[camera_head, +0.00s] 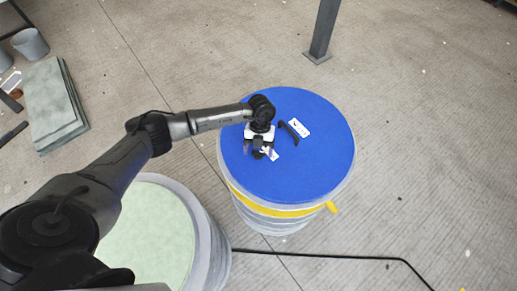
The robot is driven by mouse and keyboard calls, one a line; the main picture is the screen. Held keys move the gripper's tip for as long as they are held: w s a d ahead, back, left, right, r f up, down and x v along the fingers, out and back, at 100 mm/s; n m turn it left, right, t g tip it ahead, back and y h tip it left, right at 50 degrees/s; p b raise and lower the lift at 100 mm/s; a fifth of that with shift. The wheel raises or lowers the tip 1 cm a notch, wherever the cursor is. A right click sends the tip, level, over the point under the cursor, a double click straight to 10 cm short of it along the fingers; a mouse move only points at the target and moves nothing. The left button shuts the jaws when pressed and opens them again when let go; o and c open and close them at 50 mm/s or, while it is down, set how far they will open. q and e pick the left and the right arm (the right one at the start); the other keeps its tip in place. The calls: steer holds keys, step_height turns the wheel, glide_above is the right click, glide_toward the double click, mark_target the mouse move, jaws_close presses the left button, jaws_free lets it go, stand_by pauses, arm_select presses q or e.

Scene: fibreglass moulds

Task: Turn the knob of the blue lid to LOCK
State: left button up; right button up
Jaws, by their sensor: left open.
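The round blue lid (310,165) sits on a drum-like mould with a yellow band (275,211) around its side. My left gripper (260,153) is over the left-middle part of the lid, pointing down, and is open. The lid's knob is not clear; the gripper covers that spot. A small white label (270,154) lies beside the fingers. A black curved handle (288,131) and a white label with dark marks (299,128) are on the lid to the right of the gripper. The label's words are too small to read. My right gripper is not in view.
A second round mould with a pale green top (155,235) stands at the lower left, under my left arm. A black cable (340,256) runs along the floor. A dark post (323,30) stands behind. Stacked green sheets (50,100) lie far left. The floor at right is clear.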

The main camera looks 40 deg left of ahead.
arm_select(q)
steer(key=shift+c, duration=0.4)
steer(key=c, duration=0.9)
steer(key=shift+o, duration=0.2)
steer(key=shift+r+n+p, duration=0.15)
steer(key=shift+n+p, duration=0.25)
steer(key=shift+p, duration=0.3)
steer(key=n+t+p, duration=0.1)
steer(key=n+p, duration=0.4)
steer(key=p, duration=0.2)
steer(key=n+t+h+p, duration=0.1)
steer(key=n+t+p, duration=0.1)
steer(key=n+p, duration=0.2)
steer(key=n+t+p, duration=0.2)
steer(key=n+p, duration=0.3)
steer(key=p, duration=0.5)
steer(key=shift+s+r+n, duration=0.15)
steer(key=shift+s+n, duration=0.1)
steer(key=shift+n, duration=0.05)
steer(key=n+p, duration=0.1)
steer(key=p, duration=0.1)
steer(key=shift+n+t+p, duration=0.4)
steer(key=shift+f+n+p, duration=0.25)
steer(key=shift+n+p, duration=0.05)
steer(key=o, duration=0.9)
